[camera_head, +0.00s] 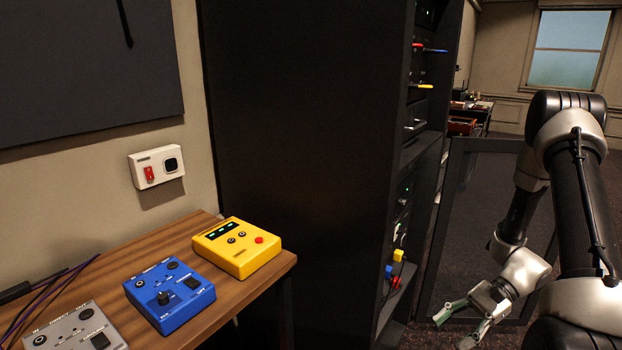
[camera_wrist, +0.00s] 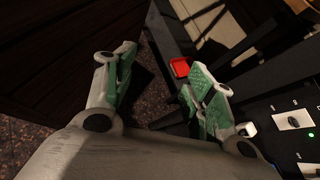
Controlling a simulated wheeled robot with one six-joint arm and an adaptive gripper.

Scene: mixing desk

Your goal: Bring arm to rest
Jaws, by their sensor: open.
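My gripper (camera_head: 463,324) shows at the lower right of the head view, at the end of my bent arm. It points down and to the left, in front of the open rack door. Its two green-padded fingers are spread apart with nothing between them. In the wrist view my gripper (camera_wrist: 163,90) also shows open and empty, with dark carpet and black rack parts behind it. A small red thing (camera_wrist: 180,67) shows beyond the right finger; I cannot tell what it is.
A tall black rack (camera_head: 305,130) stands mid-view, its door (camera_head: 470,200) open behind my arm. On the left, a wooden desk (camera_head: 262,290) holds a yellow pedal (camera_head: 237,252), a blue pedal (camera_head: 170,300) and a grey pedal (camera_head: 75,330). A white switch box (camera_head: 156,167) is on the wall.

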